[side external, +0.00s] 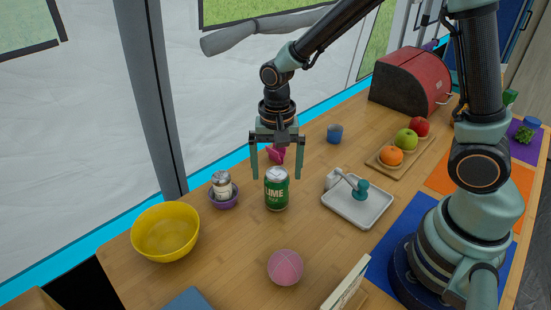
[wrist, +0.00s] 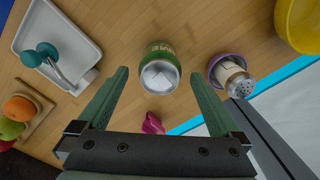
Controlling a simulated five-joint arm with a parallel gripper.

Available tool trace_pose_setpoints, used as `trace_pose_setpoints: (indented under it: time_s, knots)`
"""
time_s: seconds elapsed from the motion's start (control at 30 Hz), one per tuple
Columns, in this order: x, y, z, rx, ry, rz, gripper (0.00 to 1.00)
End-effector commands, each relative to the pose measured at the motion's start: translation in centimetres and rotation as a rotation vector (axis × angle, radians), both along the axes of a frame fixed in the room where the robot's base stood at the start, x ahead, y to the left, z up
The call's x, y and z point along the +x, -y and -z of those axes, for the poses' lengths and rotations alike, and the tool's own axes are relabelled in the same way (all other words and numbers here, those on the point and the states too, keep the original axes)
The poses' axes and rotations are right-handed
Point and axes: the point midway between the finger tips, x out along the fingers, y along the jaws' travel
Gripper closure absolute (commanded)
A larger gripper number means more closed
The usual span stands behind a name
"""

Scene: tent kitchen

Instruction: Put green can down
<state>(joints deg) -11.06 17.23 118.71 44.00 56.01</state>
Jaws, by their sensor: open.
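The green can (side external: 277,190) with a lime label stands upright on the wooden table (side external: 240,259). In the wrist view the can (wrist: 159,72) shows its silver top, between and just beyond my fingertips. My gripper (side external: 277,176) is open above the can, its two fingers pointing down on either side. In the wrist view the fingers (wrist: 158,76) are spread wide, with gaps to the can on both sides. Nothing is held.
A shaker in a purple bowl (side external: 224,201) and a yellow bowl (side external: 165,233) stand left of the can. A white tray (side external: 342,214) with a teal-handled tool lies to its right. A pink object (side external: 274,155) is behind.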

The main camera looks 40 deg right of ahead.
Motion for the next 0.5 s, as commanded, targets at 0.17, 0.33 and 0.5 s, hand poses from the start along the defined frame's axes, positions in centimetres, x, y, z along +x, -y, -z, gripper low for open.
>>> trace_pose_setpoints:
  time_s: [0.17,0.33,0.5]
  knots:
    - [0.1,0.0,-3.3,0.001,0.004,0.000,0.00]
    - [0.0,0.0,-4.8,0.000,0.000,0.000,0.00]
    - [-0.3,0.6,-6.5,0.006,0.035,-0.046,0.00]
